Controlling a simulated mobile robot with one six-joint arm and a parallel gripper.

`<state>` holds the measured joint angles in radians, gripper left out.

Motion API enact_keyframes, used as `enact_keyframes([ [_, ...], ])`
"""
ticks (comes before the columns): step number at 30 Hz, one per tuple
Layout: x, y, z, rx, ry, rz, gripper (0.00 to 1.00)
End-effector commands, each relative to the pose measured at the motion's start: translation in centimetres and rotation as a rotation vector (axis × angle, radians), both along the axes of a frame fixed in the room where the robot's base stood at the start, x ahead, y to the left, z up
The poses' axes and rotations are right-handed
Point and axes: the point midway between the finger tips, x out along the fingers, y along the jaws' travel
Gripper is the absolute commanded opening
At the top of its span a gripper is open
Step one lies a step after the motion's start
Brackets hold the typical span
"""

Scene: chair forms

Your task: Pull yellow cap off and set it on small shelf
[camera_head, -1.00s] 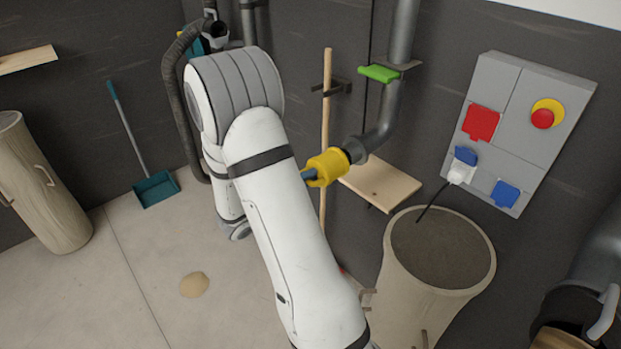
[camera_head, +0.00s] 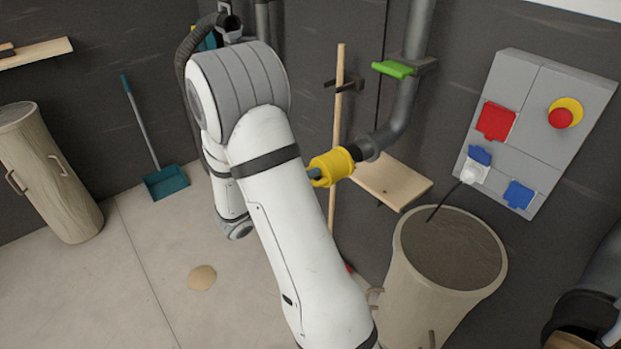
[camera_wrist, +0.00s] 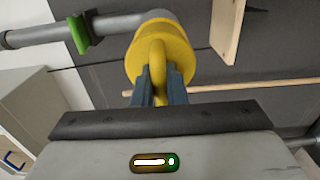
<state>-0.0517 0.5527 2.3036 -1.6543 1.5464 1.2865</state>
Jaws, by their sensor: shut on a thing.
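The yellow cap (camera_head: 333,167) is at the lower end of the grey wall pipe (camera_head: 404,106). A short dark section shows between the cap and the pipe's grey collar; I cannot tell whether the cap is still seated on it. My gripper (camera_head: 313,174) is shut on the cap's loop handle. In the wrist view my two fingers (camera_wrist: 159,78) pinch the loop, with the cap (camera_wrist: 160,46) straight ahead. The small shelf (camera_head: 392,183) is a bare wooden board on the wall, below and right of the cap. It also shows in the wrist view (camera_wrist: 231,28).
A green valve handle (camera_head: 394,69) is on the pipe. A wooden pole (camera_head: 336,120) stands left of it. A tall bin (camera_head: 452,250) stands below the shelf, under a grey socket panel (camera_head: 545,128). A dustpan (camera_head: 165,182) is on the floor at left.

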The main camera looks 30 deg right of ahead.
Motion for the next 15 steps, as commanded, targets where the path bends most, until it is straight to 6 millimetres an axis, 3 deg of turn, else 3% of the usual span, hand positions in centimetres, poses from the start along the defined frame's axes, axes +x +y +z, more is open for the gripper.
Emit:
enact_keyframes([
  [15, -0.5, 3.9, -0.1, -0.001, -0.001, 0.002, 0.0],
])
